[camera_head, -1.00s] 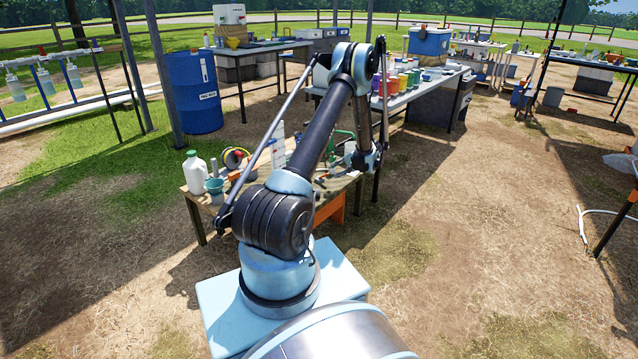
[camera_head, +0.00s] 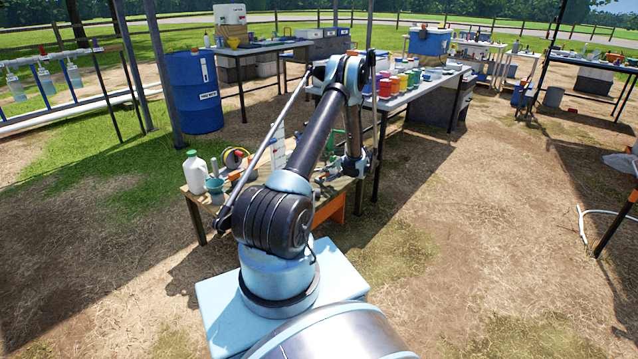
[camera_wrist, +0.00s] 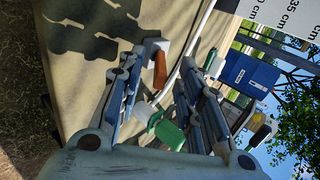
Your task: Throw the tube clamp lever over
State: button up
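In the wrist view my gripper (camera_wrist: 160,60) is open, with one finger on each side of the picture's middle. An orange-brown piece (camera_wrist: 160,70), which looks like the clamp lever, shows in the gap between the fingers. A white block (camera_wrist: 156,46) lies just beyond it, and a pale tube (camera_wrist: 193,40) runs close by on the right. I cannot tell whether a finger touches the lever. In the head view my gripper (camera_head: 328,177) is small, over the right end of the wooden table (camera_head: 213,207); the clamp cannot be made out there.
A green item (camera_wrist: 170,135) and a white fitting (camera_wrist: 146,111) show between the fingers, nearer the palm. A white scale board (camera_wrist: 278,22) stands at upper right. A white jug (camera_head: 195,172) and a teal cup (camera_head: 215,188) stand at the table's left end.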

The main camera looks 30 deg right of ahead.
grip_shut()
jog(key=c, duration=0.8)
grip_release()
jog(key=shift+w+a+r+g+h, duration=0.2)
jog(key=shift+w+a+r+g, duration=0.1)
jog(key=shift+w+r+g, duration=0.4)
jog(key=shift+w+a+r+g+h, duration=0.25)
jog(key=shift+w+r+g, duration=0.2)
jog(key=shift+w, duration=0.3)
jog(key=c, duration=0.8)
grip_release()
jog(key=c, duration=0.8)
grip_release()
jog(key=shift+w+a, duration=0.1)
jog(key=c, duration=0.7)
grip_release()
jog(key=shift+w+a+r+g, duration=0.15)
jog(key=shift+w+a+g, duration=0.15)
jog(key=shift+w, duration=0.2)
jog(key=shift+w+a+r+g, duration=0.15)
jog(key=shift+w+g, duration=0.1)
jog(key=shift+w, duration=0.25)
jog(key=o, duration=0.7)
